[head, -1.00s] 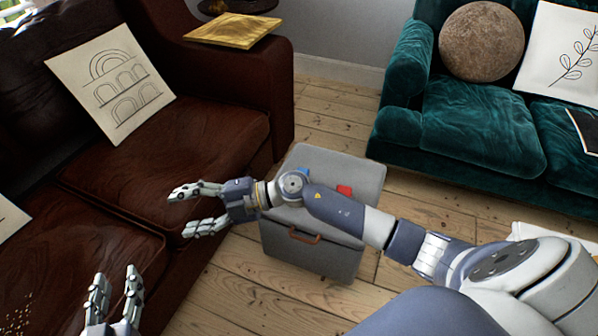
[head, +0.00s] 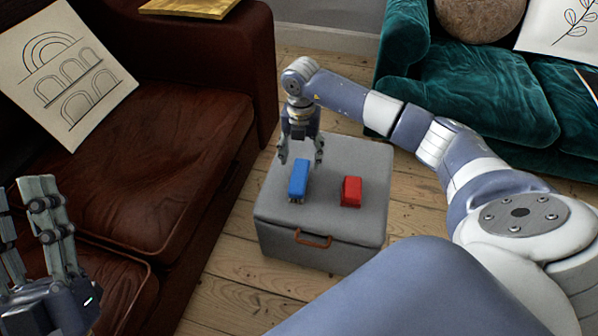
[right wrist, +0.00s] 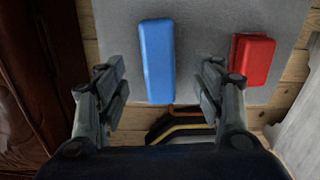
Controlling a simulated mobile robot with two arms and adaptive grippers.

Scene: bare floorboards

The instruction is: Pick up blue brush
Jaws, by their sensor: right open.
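The blue brush (head: 298,180) is a long blue block lying on top of a grey storage box, left of the red block. My right gripper (head: 301,158) points down above the box, just behind the brush's far end in the head view. It is open and empty. In the right wrist view the blue brush (right wrist: 157,60) lies ahead, between the lines of the two open fingers (right wrist: 162,95) and apart from them. My left gripper (head: 35,215) is open and empty at the lower left, in front of the brown sofa.
A red block (head: 350,191) stands right of the brush on the grey box (head: 325,220), which has a brown handle (head: 313,238). The brown leather sofa (head: 165,150) is close on the left. A green sofa (head: 480,100) is at the back right. Floorboards lie between.

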